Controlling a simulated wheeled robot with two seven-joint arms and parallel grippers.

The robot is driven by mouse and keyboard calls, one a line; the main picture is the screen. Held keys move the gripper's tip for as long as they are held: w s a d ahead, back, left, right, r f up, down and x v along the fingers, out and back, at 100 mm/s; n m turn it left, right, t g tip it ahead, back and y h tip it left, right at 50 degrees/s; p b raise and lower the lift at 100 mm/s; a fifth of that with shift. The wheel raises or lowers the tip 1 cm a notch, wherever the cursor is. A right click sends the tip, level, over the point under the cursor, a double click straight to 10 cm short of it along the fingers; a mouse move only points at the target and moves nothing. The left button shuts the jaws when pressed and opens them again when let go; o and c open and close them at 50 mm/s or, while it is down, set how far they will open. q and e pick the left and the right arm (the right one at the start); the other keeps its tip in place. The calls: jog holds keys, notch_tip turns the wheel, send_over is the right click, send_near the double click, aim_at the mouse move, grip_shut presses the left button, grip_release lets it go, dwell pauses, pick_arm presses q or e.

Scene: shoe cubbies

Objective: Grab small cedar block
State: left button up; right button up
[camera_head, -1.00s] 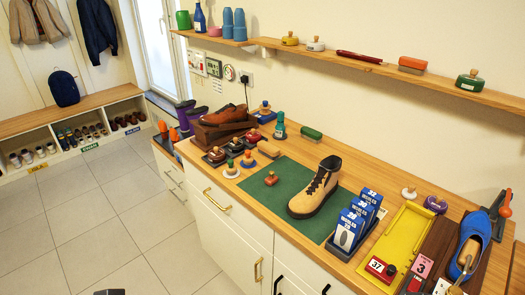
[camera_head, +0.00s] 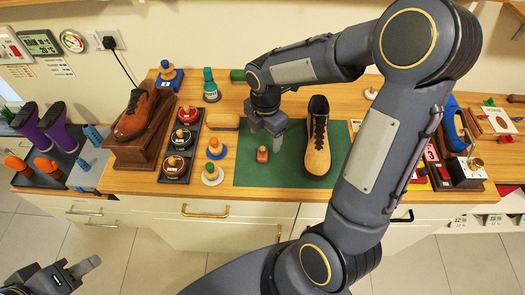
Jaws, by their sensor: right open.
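A small reddish-brown block (camera_head: 262,154) with a lighter top lies on the green mat (camera_head: 290,176), left of the tan shoe (camera_head: 317,140). A tan wooden piece (camera_head: 223,122) lies on the counter left of the mat; I cannot tell for sure which of the two is the small cedar block. My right gripper (camera_head: 266,128) is open and empty, with fingers pointing down, just behind the reddish-brown block in the picture and apart from it. My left gripper (camera_head: 82,268) is low at the left, in front of the counter; its jaw opening is unclear.
Knobbed tins in a dark tray (camera_head: 180,152), two loose knobbed pieces (camera_head: 214,148) and a brown shoe (camera_head: 137,115) on a wooden stand are at the left. A blue shoe (camera_head: 456,125) is at the right. My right arm hides much of the counter's right part.

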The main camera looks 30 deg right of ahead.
aim_at(262, 148)
jog(key=f, duration=0.7)
jog(key=shift+w+a+f+p, duration=0.1)
jog(key=shift+a+f+p, duration=0.05)
jog(key=shift+a+p, duration=0.2)
jog(key=shift+c, duration=0.3)
jog(key=c, duration=0.9)
